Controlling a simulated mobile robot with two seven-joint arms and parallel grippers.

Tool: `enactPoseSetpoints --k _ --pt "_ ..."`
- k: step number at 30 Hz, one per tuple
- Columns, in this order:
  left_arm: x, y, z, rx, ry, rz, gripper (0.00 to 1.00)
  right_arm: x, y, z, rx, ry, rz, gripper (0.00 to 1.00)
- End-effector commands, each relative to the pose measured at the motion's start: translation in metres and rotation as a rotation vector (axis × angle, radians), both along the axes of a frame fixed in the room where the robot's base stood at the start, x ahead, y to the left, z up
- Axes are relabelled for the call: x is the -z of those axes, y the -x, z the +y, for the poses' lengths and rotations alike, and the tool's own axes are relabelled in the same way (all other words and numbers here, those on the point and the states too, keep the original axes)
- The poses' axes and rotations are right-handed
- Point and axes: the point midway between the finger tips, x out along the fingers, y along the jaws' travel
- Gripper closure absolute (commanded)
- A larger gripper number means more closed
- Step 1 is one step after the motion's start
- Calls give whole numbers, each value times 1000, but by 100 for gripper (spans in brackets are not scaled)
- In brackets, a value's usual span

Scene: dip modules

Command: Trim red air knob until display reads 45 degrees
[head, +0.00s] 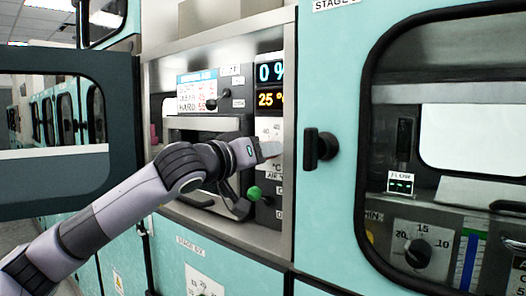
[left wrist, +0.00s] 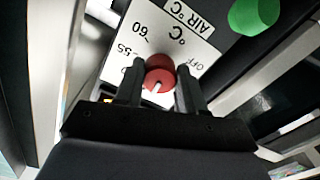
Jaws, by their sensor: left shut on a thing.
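The red air knob (left wrist: 160,76) sits on a white dial plate (left wrist: 185,38) in the left wrist view. The plate shows 60, 55, OFF, °C and an AIR °C label. My left gripper (left wrist: 160,92) is shut on the red knob, one finger on each side. In the head view my left gripper (head: 268,152) reaches the dial plate (head: 268,128) and hides the knob. The display (head: 270,99) above it reads 25 degrees in orange digits. My right gripper is not in view.
A green knob (head: 254,193) is just below my gripper; it also shows in the left wrist view (left wrist: 254,14). A black door handle (head: 320,147) juts out to the right. A dark-framed open door (head: 62,130) stands at left.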

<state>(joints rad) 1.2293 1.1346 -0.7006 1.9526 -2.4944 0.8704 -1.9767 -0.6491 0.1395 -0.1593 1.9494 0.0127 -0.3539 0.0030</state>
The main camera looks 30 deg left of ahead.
Motion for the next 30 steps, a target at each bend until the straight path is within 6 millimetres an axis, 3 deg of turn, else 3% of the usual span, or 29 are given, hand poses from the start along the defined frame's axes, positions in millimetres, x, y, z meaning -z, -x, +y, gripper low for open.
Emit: enactPoseSetpoints --k 9,24,25,26,27,30 --pt "1 0 0 0 -102 -5 91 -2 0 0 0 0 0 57" --pt "1 0 0 1 -117 -7 91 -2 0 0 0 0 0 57" --pt "1 0 0 1 -117 -7 51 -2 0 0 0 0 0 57" --pt "1 0 0 1 -117 -7 42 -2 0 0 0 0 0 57" --pt "1 0 0 1 -117 -7 36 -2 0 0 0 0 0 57" --pt "1 0 0 0 -116 -8 36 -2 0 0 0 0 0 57"
